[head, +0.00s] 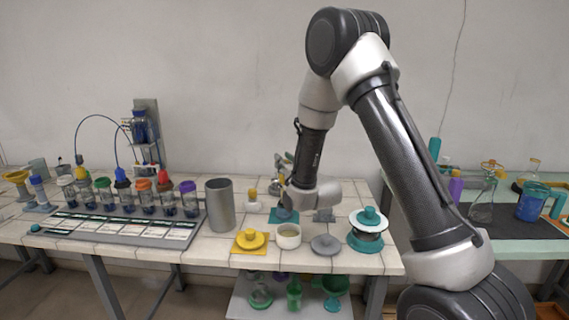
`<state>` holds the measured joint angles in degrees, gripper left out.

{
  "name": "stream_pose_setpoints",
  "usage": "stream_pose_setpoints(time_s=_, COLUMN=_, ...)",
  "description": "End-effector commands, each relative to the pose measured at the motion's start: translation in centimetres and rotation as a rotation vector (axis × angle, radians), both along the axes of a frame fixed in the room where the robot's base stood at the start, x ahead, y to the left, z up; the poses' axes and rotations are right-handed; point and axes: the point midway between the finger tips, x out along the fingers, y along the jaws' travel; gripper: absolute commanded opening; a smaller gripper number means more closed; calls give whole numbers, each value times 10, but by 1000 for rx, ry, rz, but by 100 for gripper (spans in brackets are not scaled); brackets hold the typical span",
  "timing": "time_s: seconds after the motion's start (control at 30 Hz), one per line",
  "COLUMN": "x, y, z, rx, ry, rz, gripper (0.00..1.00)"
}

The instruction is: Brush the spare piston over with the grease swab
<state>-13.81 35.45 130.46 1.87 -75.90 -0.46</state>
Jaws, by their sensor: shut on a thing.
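My gripper (284,172) is small and partly hidden behind my wrist, over the back middle of the white tiled bench. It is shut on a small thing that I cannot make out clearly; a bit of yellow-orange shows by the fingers. A teal mat (275,219) lies just below, with a blue-grey round piece (287,214) on it. Whether the gripper touches that piece I cannot tell. A small white piece with a yellow top (252,197) stands to the left of the mat. I cannot tell for sure which pieces are the spare piston and the grease swab.
A grey cylinder (220,205), a yellow lidded dish (250,239), a white cup (288,236), a grey lid (325,244) and a teal-topped jar (368,228) stand around. A rack of colour-capped bottles (145,203) fills the left. Glassware (482,200) stands on the right bench.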

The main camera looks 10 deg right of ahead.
Motion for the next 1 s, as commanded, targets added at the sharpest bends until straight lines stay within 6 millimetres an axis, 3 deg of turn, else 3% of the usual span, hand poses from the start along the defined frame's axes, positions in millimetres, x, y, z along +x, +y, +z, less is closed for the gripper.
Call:
stream_pose_setpoints(time_s=0.27, x=-1, y=-2, z=0, rx=0, ry=0, rz=-1, gripper=0)
stream_pose_setpoints(time_s=0.57, x=-8, y=-20, z=0, rx=1, ry=0, rz=-1, gripper=0)
stream_pose_setpoints(time_s=1.0, x=-8, y=-20, z=0, rx=0, ry=0, rz=0, gripper=0)
